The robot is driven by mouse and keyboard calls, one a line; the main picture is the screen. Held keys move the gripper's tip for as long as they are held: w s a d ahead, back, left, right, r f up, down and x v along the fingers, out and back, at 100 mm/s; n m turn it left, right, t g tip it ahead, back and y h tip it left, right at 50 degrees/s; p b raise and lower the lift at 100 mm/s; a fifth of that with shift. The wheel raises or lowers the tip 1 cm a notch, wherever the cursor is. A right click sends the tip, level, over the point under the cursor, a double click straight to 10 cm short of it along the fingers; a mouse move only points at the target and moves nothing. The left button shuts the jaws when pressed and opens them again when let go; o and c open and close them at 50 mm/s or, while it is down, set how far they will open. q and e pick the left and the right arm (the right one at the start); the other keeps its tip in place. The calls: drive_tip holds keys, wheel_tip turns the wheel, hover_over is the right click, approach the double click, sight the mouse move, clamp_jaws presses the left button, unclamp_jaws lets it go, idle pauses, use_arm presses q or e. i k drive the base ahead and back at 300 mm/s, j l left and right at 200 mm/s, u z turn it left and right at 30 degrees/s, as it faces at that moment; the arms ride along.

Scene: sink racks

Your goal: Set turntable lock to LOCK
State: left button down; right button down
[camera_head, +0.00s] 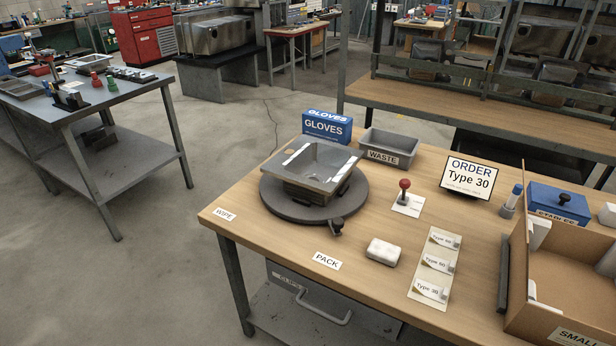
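A round dark turntable (274,198) sits on the wooden workbench, with a grey metal sink (312,172) resting on it. White strips lie on the sink's rim. A small lever with a red ball knob (404,184) stands nearly upright on a white plate (408,207) to the right of the turntable. The plate's print is too small to read, so I cannot tell which setting the lever is at. A small black knob (337,225) sits at the turntable's front edge. Neither of my grippers shows in the head view.
A blue GLOVES box (327,126) and a grey WASTE bin (388,149) stand behind the turntable. An order sign (469,178) reads Type 30. A white block (383,252), a label card (434,267) and an open carton (567,275) lie at front right. Bench near PACK (327,261) is mostly clear.

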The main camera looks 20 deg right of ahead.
sight(404, 184)
drive_tip(key=l+z, duration=0.1)
drive_tip(key=z, duration=0.3)
drive_tip(key=i+l+z, duration=0.1)
drive_tip(key=z, duration=0.3)
drive_tip(key=l+z, duration=0.1)
drive_tip(key=z, duration=0.35)
